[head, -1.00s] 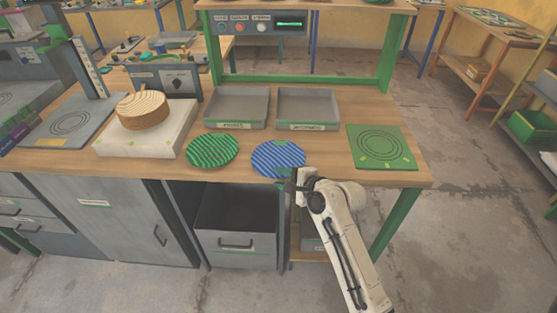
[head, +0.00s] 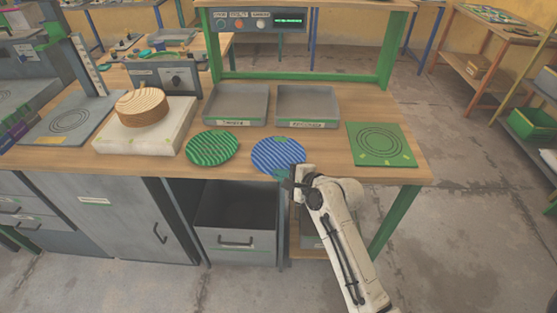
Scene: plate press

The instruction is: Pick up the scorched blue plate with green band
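A blue striped plate (head: 276,154) lies flat on the wooden bench near its front edge, with a small green patch near its top and another at its lower rim. My gripper (head: 287,181) is at the plate's lower right rim, by the front edge of the bench. Its fingers are small and dark and partly hidden by my own wrist. I cannot tell whether they are open or shut, or whether they touch the plate. A green plate with dark stripes (head: 212,148) lies just left of the blue plate.
Two grey trays (head: 207,118) (head: 338,120) with labels stand behind the plates. A green mat with ring markings (head: 381,146) lies at right. A round wooden block (head: 142,108) sits on a pale slab (head: 120,140) at left. An open grey drawer (head: 236,242) is below the bench.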

